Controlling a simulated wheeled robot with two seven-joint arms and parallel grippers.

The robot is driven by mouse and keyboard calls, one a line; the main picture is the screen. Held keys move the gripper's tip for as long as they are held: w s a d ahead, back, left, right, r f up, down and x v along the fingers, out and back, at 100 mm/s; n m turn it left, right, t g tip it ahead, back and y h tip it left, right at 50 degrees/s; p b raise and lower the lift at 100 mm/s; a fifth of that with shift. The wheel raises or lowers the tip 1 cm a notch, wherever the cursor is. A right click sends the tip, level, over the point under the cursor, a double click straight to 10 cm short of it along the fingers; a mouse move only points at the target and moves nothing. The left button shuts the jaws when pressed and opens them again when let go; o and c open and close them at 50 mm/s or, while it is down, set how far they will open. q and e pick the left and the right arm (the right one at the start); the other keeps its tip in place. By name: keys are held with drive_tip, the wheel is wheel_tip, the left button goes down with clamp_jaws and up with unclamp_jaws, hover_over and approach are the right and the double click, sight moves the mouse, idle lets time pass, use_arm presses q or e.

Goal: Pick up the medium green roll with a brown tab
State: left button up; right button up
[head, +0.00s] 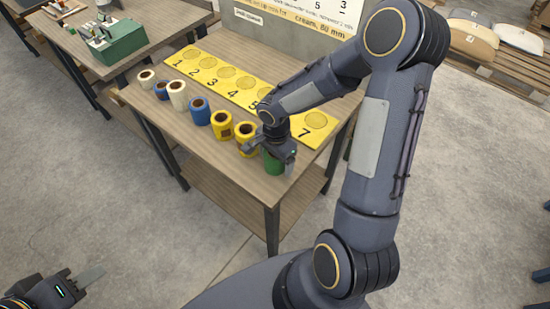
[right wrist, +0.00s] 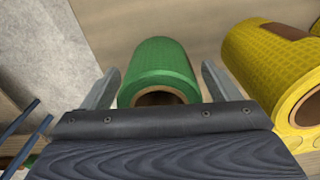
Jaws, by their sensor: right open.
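A green roll (head: 271,164) stands at the front right edge of the table, partly hidden by my right gripper. It also shows in the right wrist view, where the green roll (right wrist: 160,66) is between the two fingers with its open end toward the camera. No brown tab is visible on its side that shows. My right gripper (head: 268,154) is open over it, with small gaps between fingers and roll. My left gripper (head: 72,288) is low at the left, away from the table; how far its jaws are apart is unclear.
A yellow roll (head: 245,134) with a brown tab is close beside the green one; it also fills the right of the wrist view (right wrist: 275,65). More yellow, blue and cream rolls continue the row leftward. A numbered yellow board (head: 240,93) lies behind them on the table (head: 225,42).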

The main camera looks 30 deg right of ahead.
drive_tip(key=c, duration=1.1)
drive_tip(key=shift+r, duration=0.1)
